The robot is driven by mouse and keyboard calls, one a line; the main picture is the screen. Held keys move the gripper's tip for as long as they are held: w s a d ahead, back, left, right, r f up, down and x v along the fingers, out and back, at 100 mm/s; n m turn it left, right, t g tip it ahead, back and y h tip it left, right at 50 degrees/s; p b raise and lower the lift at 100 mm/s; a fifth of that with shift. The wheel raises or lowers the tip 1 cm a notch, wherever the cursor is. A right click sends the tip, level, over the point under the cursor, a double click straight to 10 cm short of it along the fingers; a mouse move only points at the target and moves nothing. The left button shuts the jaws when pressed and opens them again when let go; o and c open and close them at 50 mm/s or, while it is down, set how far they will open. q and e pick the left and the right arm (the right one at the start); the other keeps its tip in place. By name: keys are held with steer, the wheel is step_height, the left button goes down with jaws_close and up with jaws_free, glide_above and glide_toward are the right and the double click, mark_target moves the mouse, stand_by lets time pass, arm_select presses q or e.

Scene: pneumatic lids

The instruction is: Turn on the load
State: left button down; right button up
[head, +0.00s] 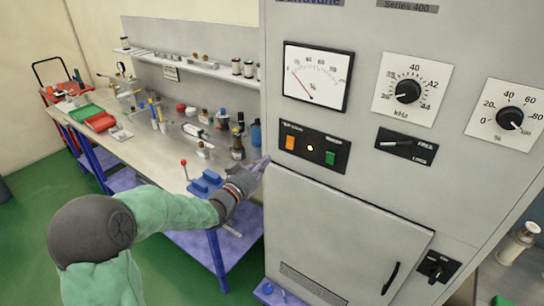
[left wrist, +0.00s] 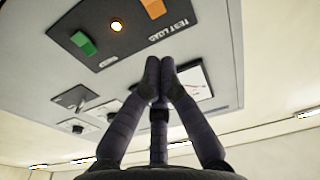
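My left gripper (head: 262,162) is below and left of the panel, near the cabinet's left edge. In the left wrist view its fingertips (left wrist: 160,66) are together with nothing between them. That view also shows the orange button (left wrist: 153,8), the lamp (left wrist: 117,25), the green button (left wrist: 83,43) and a "TEST LOAD" label. My right gripper is not in view.
Above the panel is a needle meter (head: 317,77); to the right are two dials (head: 408,90) (head: 510,118) and a lever switch (head: 407,146). A cabinet door (head: 340,235) is below. A workbench (head: 150,150) with bottles and tools stands at left.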

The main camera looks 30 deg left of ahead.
arm_select(q)
steer(key=shift+s, duration=0.75)
steer(key=shift+f, duration=0.1)
steer(key=s+d+f+n+g+b, duration=0.1)
steer(key=d+f+g, duration=0.3)
steer(key=f, duration=0.8)
steer(key=s+d+f+n+g+b, duration=0.15)
steer(key=d+f, duration=0.45)
steer(key=f, duration=0.6)
steer(key=s+d+f+n+g+b, duration=0.1)
steer(key=d+f+g, duration=0.3)
steer(key=f, duration=0.7)
steer(key=s+d+f+g+h+b, duration=0.1)
steer(key=s+d+f+g, duration=0.3)
steer(key=s+d+f, duration=0.3)
steer(key=s+d+f+g+h+b, duration=0.1)
steer(key=s+d+f+g, duration=0.4)
steer(key=s+f, duration=0.6)
steer(key=s+d, duration=0.2)
steer(key=s, duration=0.2)
steer(key=shift+s+f, duration=0.35)
steer(key=shift+s, duration=0.05)
